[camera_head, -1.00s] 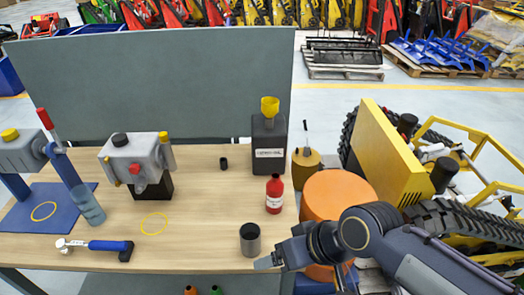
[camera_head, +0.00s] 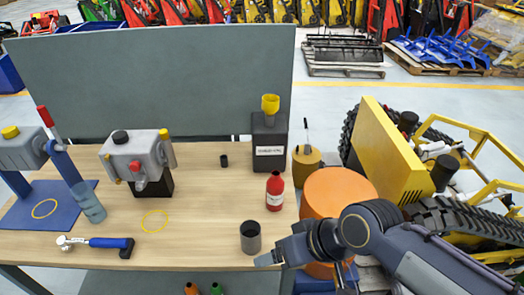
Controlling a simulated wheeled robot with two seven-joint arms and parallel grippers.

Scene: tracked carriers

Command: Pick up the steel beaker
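The steel beaker (camera_head: 250,238) is a dark grey open cylinder standing upright near the front right edge of the wooden table. My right gripper (camera_head: 266,260) is just in front and to the right of its base, at the table's edge. Its light grey fingertip points left toward the beaker. I cannot tell whether it touches the beaker, and the gap between the fingers does not show. My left gripper is not in view.
A red bottle (camera_head: 275,191) stands behind the beaker. A black canister (camera_head: 269,141) with a yellow funnel is farther back. A blue-handled hammer-like tool (camera_head: 97,243) lies at the left. The middle of the wooden table (camera_head: 205,215) is clear. An orange drum (camera_head: 338,195) stands to the right.

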